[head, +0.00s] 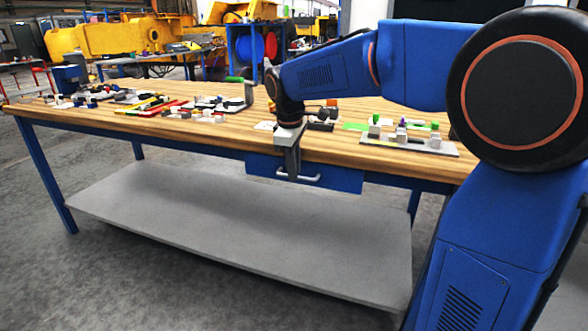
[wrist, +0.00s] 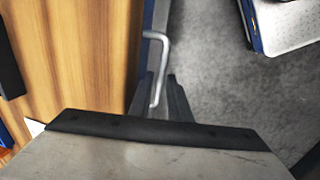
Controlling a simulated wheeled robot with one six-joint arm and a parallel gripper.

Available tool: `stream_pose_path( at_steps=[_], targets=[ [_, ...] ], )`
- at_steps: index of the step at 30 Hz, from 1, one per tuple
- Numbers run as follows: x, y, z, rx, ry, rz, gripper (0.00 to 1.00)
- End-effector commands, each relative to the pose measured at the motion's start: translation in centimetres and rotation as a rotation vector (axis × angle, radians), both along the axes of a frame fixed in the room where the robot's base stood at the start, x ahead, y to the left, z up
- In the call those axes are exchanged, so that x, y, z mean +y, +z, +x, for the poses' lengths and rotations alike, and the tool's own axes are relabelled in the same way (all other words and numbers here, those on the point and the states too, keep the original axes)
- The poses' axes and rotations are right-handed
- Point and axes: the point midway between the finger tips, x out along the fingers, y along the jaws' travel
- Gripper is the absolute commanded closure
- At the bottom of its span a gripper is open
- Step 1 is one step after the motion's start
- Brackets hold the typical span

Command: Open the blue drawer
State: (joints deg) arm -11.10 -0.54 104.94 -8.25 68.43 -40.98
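The blue drawer (head: 340,178) is under the front edge of the wooden workbench top (head: 215,137). Its front looks flush with the bench, so it appears closed. A light grey bar handle (head: 311,180) sticks out from it. The handle (wrist: 163,42) also shows in the wrist view, beside a narrow blue strip. My gripper (head: 289,172) points down at the drawer front. In the wrist view my gripper (wrist: 160,82) has its two dark fingers apart, with the lower end of the handle between them. Contact with the handle cannot be made out.
Small parts and trays crowd the bench top, including a grey plate with blocks (head: 410,142) on the right. A grey lower shelf (head: 240,220) lies below the drawer. The concrete floor (head: 130,290) in front is clear. Yellow machinery (head: 110,38) stands behind.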

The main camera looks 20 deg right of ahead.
Motion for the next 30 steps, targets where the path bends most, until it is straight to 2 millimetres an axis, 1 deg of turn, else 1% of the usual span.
stream_pose_path(
  at_steps=[8,10,11,20,23,26,30],
  targets=[
    [0.0,-0.1,0.0,0.0,0.0,0.0,0.83],
    [0.0,-0.1,0.0,0.0,0.0,0.0,0.97],
    [0.0,-0.1,0.0,0.0,0.0,0.0,1.0],
    [0.2,-0.1,-0.3,0.0,0.001,0.0,1.0],
    [0.7,-0.1,-0.9,0.0,0.003,0.0,1.0],
    [1.5,-0.1,-2.1,0.0,0.003,0.0,1.0],
    [3.3,-0.1,-4.5,0.0,0.006,0.0,1.0]
  ],
)
